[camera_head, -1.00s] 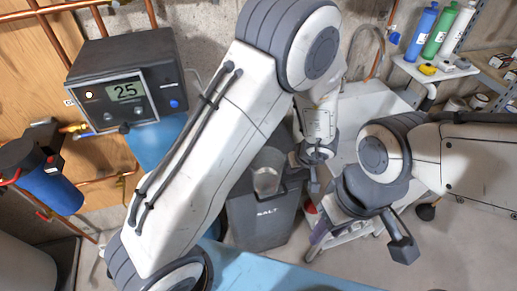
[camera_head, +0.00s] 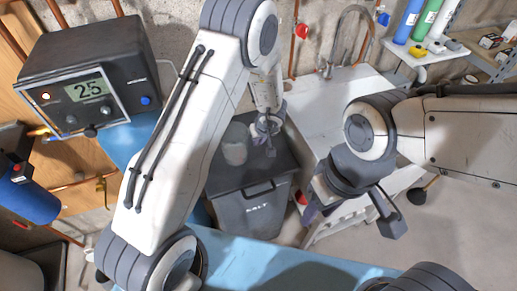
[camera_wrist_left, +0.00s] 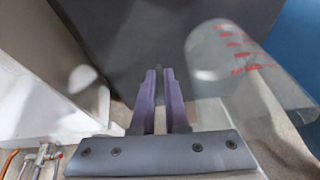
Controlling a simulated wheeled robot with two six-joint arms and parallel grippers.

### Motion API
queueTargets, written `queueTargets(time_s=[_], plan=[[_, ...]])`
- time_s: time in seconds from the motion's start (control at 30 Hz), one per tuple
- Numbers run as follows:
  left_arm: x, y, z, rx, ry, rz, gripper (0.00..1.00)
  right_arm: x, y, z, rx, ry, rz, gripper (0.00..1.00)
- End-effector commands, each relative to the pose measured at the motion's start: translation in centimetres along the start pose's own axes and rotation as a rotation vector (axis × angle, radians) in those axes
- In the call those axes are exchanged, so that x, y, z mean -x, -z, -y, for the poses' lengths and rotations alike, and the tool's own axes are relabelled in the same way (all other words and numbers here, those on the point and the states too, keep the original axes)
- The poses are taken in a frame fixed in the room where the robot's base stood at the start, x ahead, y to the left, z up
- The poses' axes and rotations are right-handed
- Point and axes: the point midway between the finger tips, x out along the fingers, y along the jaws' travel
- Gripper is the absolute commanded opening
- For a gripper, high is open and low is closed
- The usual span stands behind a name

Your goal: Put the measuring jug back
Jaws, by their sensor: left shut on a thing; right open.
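The measuring jug (camera_head: 235,150) is clear, with red graduation marks that show in the left wrist view (camera_wrist_left: 245,62). My left gripper (camera_head: 268,148) is shut on it, with the jug to the left of the fingers in the head view. In the left wrist view the fingertips (camera_wrist_left: 160,85) are close together beside the jug; the part they grip is hard to make out. The jug appears over the dark lid of the grey SALT bin (camera_head: 252,212); whether it touches the lid I cannot tell. My right gripper (camera_head: 350,214) is open and empty, to the right of the bin.
A white sink (camera_head: 340,105) with a tap stands behind and right of the bin. A blue surface (camera_head: 265,268) runs along the front. A control box (camera_head: 90,75) and blue filter housing (camera_head: 28,195) are at left. A shelf (camera_head: 425,55) with bottles is at upper right.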

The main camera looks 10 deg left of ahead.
Motion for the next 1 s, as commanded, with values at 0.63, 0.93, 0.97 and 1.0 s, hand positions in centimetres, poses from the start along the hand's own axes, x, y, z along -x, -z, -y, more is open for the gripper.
queueTargets(time_s=[0.63,0.93,0.97,1.0], plan=[[-3.8,-1.4,-0.3,0.0,-0.001,-0.001,0.0,-2.1,-0.1,-0.1,0.0,0.0,0.0,0.42],[-4.1,-1.6,-0.3,-0.001,-0.001,0.0,0.42,-2.2,-0.1,-0.2,0.0,0.0,0.0,0.42],[-4.1,-1.6,-0.3,-0.001,-0.001,0.0,0.42,-2.2,-0.1,-0.2,0.0,0.0,0.0,0.42],[-4.1,-1.6,-0.3,-0.001,-0.001,0.0,0.42,-2.2,-0.1,-0.2,0.0,0.0,0.0,0.42]])
